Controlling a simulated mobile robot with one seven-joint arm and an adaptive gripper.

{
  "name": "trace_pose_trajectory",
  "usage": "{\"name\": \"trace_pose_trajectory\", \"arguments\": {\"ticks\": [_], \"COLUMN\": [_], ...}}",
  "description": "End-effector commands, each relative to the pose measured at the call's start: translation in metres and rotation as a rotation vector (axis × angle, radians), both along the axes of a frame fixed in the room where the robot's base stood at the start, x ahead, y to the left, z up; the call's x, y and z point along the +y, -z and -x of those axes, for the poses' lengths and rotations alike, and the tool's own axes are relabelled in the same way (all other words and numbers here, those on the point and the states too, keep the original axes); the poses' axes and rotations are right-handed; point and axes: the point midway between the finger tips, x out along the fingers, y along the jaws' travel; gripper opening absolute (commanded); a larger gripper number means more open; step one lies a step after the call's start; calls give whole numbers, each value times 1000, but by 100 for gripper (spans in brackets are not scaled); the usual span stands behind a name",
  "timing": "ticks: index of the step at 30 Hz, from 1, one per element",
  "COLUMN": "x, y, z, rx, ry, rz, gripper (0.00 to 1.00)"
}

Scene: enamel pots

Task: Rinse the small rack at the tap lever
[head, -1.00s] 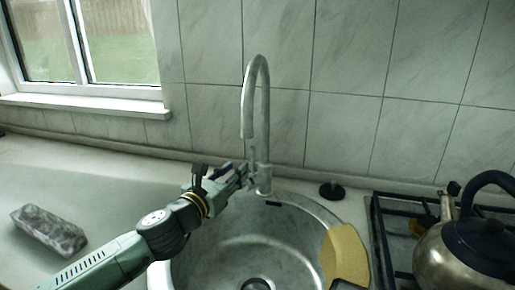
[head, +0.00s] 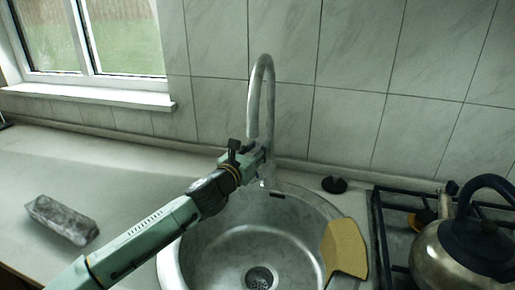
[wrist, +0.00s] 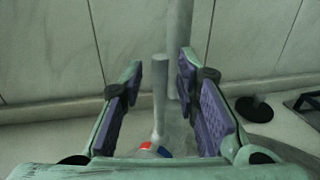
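The tap (head: 262,85) is a tall metal gooseneck at the back of the sink. In the wrist view its slim lever (wrist: 160,95) stands up between my two fingers, with a red and blue mark at its base. My gripper (wrist: 161,75) is open, with a purple-padded finger on each side of the lever and gaps visible between. The tap's column shows just behind the right finger. In the head view my gripper (head: 252,158) is at the tap's lower part and hides the lever. I cannot make out a small rack in either view.
The round metal sink (head: 215,245) looks empty. A yellow flat piece (head: 345,248) lies over its right rim. A grey mottled block (head: 62,220) lies on the left counter. A kettle (head: 465,255) stands on the hob at right. A black plug (head: 334,184) sits behind the sink.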

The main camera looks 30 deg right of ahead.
Motion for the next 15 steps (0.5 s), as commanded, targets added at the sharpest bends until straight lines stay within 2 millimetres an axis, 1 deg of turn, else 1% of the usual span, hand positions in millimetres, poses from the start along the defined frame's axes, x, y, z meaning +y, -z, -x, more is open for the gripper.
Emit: {"name": "trace_pose_trajectory", "arguments": {"ticks": [1, 2, 13, 15], "x": [0, 0, 0, 0], "y": [0, 0, 0, 0], "z": [0, 0, 0, 0], "rx": [0, 0, 0, 0], "ry": [0, 0, 0, 0], "rz": [0, 0, 0, 0], "gripper": [27, 25, 0, 0]}}
